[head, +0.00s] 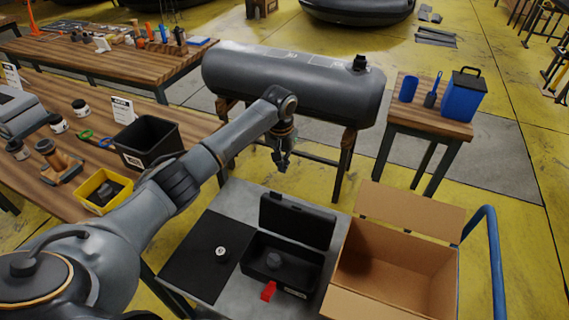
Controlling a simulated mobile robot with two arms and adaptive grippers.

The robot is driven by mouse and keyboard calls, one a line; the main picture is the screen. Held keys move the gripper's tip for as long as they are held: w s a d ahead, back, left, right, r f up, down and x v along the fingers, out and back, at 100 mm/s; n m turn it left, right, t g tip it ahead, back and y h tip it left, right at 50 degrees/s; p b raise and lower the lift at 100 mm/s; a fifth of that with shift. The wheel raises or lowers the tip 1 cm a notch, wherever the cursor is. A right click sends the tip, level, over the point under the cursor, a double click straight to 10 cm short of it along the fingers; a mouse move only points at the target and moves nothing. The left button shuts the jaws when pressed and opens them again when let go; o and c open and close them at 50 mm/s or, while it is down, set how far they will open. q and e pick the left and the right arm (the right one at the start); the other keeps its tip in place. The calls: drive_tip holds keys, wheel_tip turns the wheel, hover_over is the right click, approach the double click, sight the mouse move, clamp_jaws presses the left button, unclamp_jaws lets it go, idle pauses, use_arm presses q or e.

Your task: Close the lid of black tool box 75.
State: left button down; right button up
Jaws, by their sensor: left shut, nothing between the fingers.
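The black tool box (259,279) stands on a grey table below the middle of the head view. Its lid (297,221) is open and stands up at the back. A dark rounded object (273,261) lies inside the box. A red piece (268,291) shows at its front left. The box's number cannot be read. My left gripper (282,166) is shut and empty. It hangs above and behind the raised lid in the picture, apart from it. My right gripper is not in view.
An open cardboard box (395,262) stands close right of the tool box. A black mat (200,262) with a small round item lies to its left. A wooden table (60,190) is at the left.

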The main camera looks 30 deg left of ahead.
use_arm(q)
wheel_tip(320, 180, down, 8)
drive_tip(key=s+p, duration=0.1)
drive_tip(key=s+r+p, duration=0.1)
drive_tip(key=s+p, duration=0.1)
drive_tip(key=shift+d+r, duration=0.15)
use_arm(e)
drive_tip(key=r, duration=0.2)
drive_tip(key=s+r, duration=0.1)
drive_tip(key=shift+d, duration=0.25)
